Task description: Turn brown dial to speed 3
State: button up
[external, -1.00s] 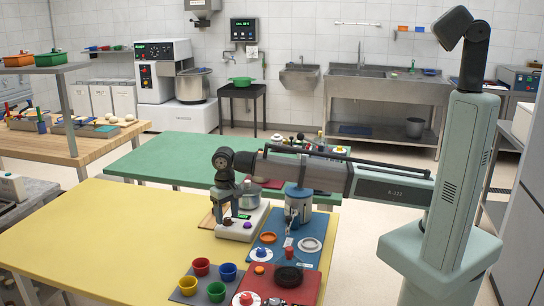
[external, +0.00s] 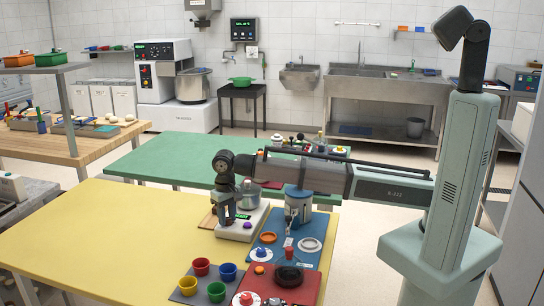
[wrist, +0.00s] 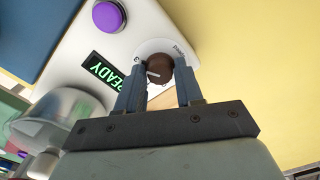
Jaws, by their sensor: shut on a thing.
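The brown dial (wrist: 159,72) is on the white panel of a small machine, with a pale pointer line on its face and a printed scale around it. My gripper (wrist: 160,82) has its two fingers on either side of the dial and is shut on it. The machine's green display (wrist: 117,79) reads READY, and a purple button (wrist: 108,15) sits beside it. In the external view my gripper (external: 228,220) is down at the front of the white machine (external: 236,231), and the dial is hidden behind it.
A metal bowl (wrist: 50,120) stands on the machine. A blue mat (external: 271,261) with a white dial, rings and a grey device lies to the right. A red board (external: 311,290) and coloured cups (external: 202,266) are in front. The yellow table (external: 110,235) is clear on the left.

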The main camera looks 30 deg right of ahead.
aim_at(227, 219)
jog(key=shift+c, duration=0.4)
jog(key=shift+n, duration=0.5)
jog(key=o, duration=1)
notch_tip(227, 219, up, 14)
jog(key=shift+f, duration=0.1)
